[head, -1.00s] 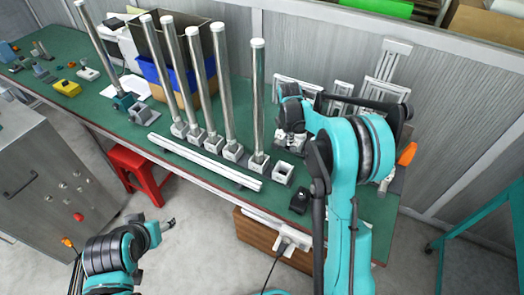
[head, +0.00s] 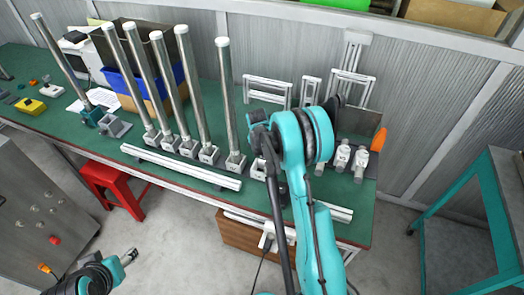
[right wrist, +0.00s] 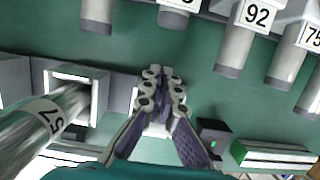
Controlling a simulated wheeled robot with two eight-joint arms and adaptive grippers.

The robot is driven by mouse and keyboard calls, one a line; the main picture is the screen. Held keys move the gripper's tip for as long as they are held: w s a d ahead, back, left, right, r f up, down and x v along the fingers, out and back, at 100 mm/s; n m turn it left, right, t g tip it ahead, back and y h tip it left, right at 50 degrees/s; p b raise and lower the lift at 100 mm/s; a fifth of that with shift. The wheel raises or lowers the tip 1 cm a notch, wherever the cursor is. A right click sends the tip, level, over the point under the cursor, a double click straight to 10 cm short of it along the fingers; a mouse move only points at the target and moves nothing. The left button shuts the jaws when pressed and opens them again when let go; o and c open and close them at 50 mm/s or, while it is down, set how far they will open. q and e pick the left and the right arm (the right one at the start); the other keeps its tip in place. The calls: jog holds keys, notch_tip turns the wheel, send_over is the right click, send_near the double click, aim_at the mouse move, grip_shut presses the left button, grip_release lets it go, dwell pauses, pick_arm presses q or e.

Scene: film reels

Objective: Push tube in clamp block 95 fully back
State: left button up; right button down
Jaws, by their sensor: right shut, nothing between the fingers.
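In the right wrist view my right gripper (right wrist: 163,75) is shut and empty, over the green bench top. Several short grey tubes stick out of white numbered blocks along the top edge; the labels 92 (right wrist: 257,15) and 75 (right wrist: 313,37) can be read, and another is cut off. I cannot make out a label 95. The gripper is apart from the tube ends. In the head view clamps with tubes (head: 341,155) stand at the bench's right end, partly behind my right arm. The right gripper is hidden there. My left gripper (head: 129,256) hangs low, off the bench.
Several tall steel tubes (head: 226,95) stand in white square blocks on the bench (head: 80,135). One labelled tube (right wrist: 45,118) rises close left of the gripper in the wrist view. A white rail (head: 180,166) lies along the front; a red stool (head: 112,187) stands below.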

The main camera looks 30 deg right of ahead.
jog(key=shift+w+d+r+b, duration=0.15)
jog(key=shift+w+d+b, duration=0.15)
jog(key=shift+w+d, duration=1.05)
jog(key=shift+s+d, duration=0.1)
jog(key=shift+w+d, duration=1.2)
jog(key=shift+d, duration=0.2)
jog(key=shift+a, duration=0.1)
